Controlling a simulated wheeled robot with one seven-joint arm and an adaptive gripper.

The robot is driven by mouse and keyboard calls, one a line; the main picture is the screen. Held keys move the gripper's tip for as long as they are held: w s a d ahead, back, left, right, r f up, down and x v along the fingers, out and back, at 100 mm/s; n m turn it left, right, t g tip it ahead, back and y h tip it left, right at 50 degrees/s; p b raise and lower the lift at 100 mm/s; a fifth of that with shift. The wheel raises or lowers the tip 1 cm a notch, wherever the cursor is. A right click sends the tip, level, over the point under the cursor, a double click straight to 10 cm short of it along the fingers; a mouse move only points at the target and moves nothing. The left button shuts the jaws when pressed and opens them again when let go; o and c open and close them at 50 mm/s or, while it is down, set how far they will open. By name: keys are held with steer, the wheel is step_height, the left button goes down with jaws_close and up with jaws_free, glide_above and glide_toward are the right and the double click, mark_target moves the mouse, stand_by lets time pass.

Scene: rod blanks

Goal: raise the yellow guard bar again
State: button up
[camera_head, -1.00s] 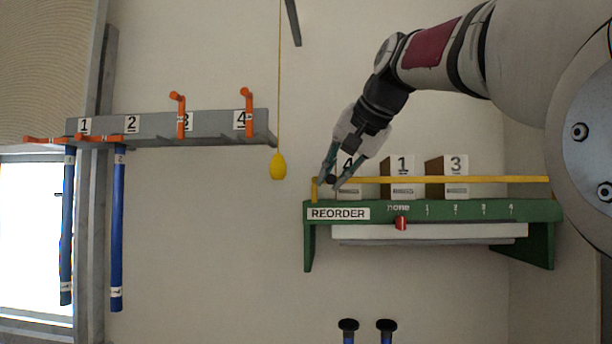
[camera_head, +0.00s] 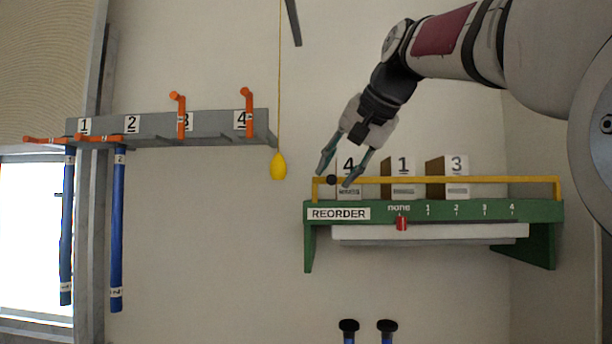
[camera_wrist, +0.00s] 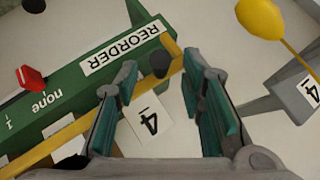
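The yellow guard bar (camera_head: 500,181) runs level across the front of the numbered blocks on the green shelf, with a short post at each end. Its black knob (camera_head: 331,179) is near the left end. My gripper (camera_head: 335,178) is open at the knob, its two teal fingertips apart on either side of it. In the wrist view the knob (camera_wrist: 160,63) shows between the spread fingers (camera_wrist: 165,85), with a gap to each. The bar (camera_wrist: 60,137) runs on behind the left finger, which hides part of it.
The green REORDER shelf (camera_head: 430,212) carries blocks 4 (camera_head: 348,165), 1 (camera_head: 403,165) and 3 (camera_head: 456,165), and a red slider (camera_head: 402,223) at "none". A yellow pull (camera_head: 278,166) hangs left. A grey rack (camera_head: 155,127) holds blue rods (camera_head: 117,230). Wall between is clear.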

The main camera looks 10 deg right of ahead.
steer(key=v, duration=1)
steer(key=shift+f, duration=0.1)
